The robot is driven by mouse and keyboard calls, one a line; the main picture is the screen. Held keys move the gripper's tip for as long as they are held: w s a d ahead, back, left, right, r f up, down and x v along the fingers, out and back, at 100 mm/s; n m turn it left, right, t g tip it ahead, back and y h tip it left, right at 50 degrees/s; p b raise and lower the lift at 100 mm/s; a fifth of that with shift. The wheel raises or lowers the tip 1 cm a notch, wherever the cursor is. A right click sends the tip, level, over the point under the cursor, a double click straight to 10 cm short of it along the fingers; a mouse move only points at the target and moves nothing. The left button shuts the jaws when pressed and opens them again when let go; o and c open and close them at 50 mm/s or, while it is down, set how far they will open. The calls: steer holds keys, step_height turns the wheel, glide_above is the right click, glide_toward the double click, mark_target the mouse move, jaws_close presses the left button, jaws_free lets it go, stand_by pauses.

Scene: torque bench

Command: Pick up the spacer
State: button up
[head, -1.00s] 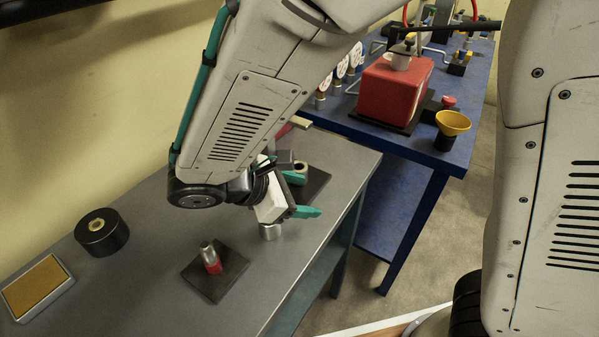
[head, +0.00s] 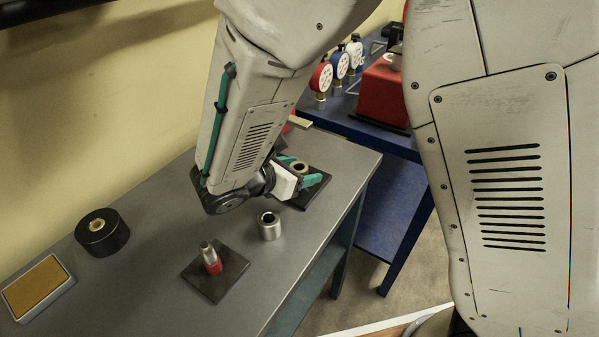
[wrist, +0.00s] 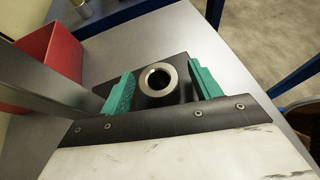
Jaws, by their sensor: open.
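A short round piece with a pale metal ring top and a centre hole, which looks like the spacer (head: 300,166), stands upright on a dark square pad at the bench's far end. In the wrist view the spacer (wrist: 157,79) sits between the two teal fingers, its sides dark. My gripper (head: 301,172) is open around it; a gap shows beside the ring in the wrist view (wrist: 160,88). The spacer's lower part is partly hidden by the fingers and gripper body. A silver hollow cylinder (head: 270,227) stands alone on the bench, nearer the camera.
The grey bench (head: 160,240) holds a dark pad (head: 232,273) with a red-banded metal piece (head: 211,258), a black round knob (head: 101,232) and a tan-topped block (head: 38,287). A red bin (wrist: 50,52) stands beside the spacer's pad. A blue table with gauges (head: 321,77) lies beyond.

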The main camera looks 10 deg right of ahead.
steer(key=c, duration=1.3)
steer(key=shift+r, duration=0.1)
